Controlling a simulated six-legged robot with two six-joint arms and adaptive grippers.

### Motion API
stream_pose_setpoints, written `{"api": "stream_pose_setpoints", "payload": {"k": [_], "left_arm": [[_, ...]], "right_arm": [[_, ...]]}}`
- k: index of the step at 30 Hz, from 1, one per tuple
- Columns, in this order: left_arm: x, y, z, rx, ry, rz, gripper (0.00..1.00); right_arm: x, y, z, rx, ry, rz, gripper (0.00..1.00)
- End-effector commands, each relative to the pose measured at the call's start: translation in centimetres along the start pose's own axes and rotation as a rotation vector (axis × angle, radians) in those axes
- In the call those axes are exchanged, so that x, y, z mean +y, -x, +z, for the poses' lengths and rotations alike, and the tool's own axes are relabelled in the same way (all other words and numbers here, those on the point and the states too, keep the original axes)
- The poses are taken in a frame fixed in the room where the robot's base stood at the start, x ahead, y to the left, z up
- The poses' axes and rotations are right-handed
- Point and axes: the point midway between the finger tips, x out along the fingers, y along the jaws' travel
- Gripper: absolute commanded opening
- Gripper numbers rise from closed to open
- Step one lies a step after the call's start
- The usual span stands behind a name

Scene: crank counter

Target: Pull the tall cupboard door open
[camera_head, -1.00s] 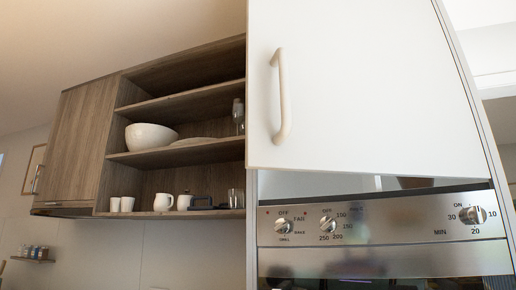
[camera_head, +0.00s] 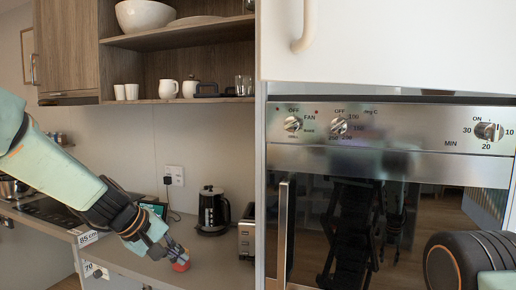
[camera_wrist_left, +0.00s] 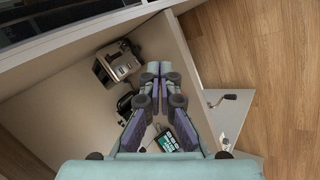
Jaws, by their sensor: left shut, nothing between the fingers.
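The tall cupboard's white door (camera_head: 400,42) fills the upper right of the head view; only its lower part shows. Its pale bow handle (camera_head: 306,28) hangs near the door's left edge, its top cut off by the frame. I cannot tell whether the door stands ajar. My left gripper (camera_head: 170,256) is low on the left, over the counter, well below and left of the handle. It is shut and empty. In the left wrist view its fingers (camera_wrist_left: 160,70) lie together above the counter. My right gripper is not in view.
A steel oven panel (camera_head: 390,128) with knobs sits below the door. A black kettle (camera_head: 212,212) and a toaster (camera_head: 247,232) stand on the counter (camera_head: 120,258). A red object (camera_head: 181,264) shows beside the left fingertips. Open shelves (camera_head: 190,37) hold crockery.

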Motion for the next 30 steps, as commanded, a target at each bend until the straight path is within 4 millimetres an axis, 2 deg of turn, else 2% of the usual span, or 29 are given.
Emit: {"api": "stream_pose_setpoints", "payload": {"k": [1, 5, 6, 8, 9, 13, 15, 18, 21, 25, 30], "left_arm": [[3.6, 2.4, -0.5, -0.032, 0.015, 0.075, 0.0], [11.0, 7.8, -0.1, -0.149, 0.029, 0.26, 0.0], [13.2, 9.6, 0.1, -0.189, 0.025, 0.318, 0.0], [16.1, 12.6, 0.7, -0.252, 0.012, 0.404, 0.0], [18.0, 14.7, 1.2, -0.296, -0.002, 0.462, 0.0], [22.9, 22.0, 3.2, -0.453, -0.073, 0.646, 0.0], [24.4, 25.4, 4.5, -0.535, -0.121, 0.727, 0.0], [25.5, 29.0, 6.1, -0.635, -0.184, 0.81, 0.0], [25.7, 31.1, 7.2, -0.704, -0.226, 0.856, 0.0], [25.8, 32.1, 7.9, -0.743, -0.249, 0.878, 0.0], [26.8, 31.5, 9.2, -0.748, -0.251, 0.875, 0.0]], "right_arm": [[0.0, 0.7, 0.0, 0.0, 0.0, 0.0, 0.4], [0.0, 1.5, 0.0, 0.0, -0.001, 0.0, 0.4], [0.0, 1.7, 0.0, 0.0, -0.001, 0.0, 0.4], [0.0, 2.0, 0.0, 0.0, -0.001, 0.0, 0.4], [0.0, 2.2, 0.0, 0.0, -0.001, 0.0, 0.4], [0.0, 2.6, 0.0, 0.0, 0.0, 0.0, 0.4], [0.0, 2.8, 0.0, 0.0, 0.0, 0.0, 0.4], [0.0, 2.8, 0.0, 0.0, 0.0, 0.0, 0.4], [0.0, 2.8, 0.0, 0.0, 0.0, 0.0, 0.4], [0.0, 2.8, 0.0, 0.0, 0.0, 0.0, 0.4], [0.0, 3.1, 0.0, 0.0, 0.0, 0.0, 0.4]]}}
